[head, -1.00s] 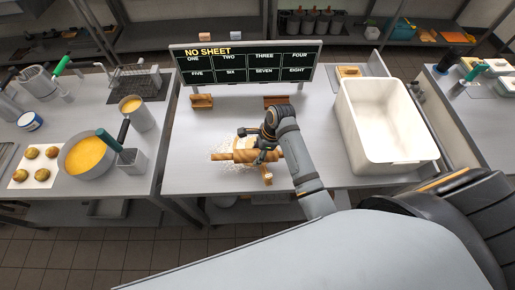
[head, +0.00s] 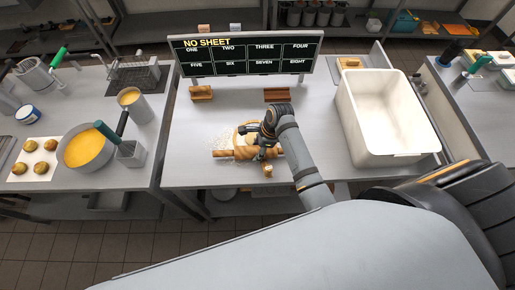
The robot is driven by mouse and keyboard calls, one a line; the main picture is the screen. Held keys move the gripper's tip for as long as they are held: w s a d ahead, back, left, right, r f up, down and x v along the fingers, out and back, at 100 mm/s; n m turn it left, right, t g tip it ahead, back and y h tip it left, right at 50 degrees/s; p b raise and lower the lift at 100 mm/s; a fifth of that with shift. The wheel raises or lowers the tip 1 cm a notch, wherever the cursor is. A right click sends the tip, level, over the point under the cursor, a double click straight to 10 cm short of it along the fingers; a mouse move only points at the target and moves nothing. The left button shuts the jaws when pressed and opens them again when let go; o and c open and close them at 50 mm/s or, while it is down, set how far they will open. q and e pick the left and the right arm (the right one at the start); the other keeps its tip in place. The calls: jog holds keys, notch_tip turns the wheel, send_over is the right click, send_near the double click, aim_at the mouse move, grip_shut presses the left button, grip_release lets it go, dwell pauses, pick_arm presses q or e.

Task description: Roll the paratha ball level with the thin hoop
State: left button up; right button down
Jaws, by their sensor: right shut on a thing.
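My right gripper (head: 264,146) is shut on the wooden rolling pin (head: 233,154), which lies crosswise low over the near middle of the worktop. A thin tan hoop (head: 237,132) shows just beyond the pin, on a floury patch. Pale dough (head: 249,138) shows inside the hoop, beside my gripper. The pin and my right arm hide the near side of the hoop and part of the dough, so I cannot tell the dough's thickness. My left gripper is not in view.
A sign board (head: 247,57) reading "NO SHEET" stands at the back. Wooden holders (head: 201,93) and (head: 277,95) stand before it. A white tub (head: 391,115) is at right. A pan of yellow liquid (head: 86,147) is on the left table. The worktop's left front is clear.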

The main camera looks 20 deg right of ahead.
jog(key=c, duration=0.5)
grip_release()
jog(key=shift+p+v, duration=1.05)
jog(key=shift+v, duration=0.2)
jog(key=shift+d+r, duration=0.15)
jog(key=shift+r, duration=0.35)
jog(key=shift+v, duration=1.75)
jog(key=shift+s, duration=0.1)
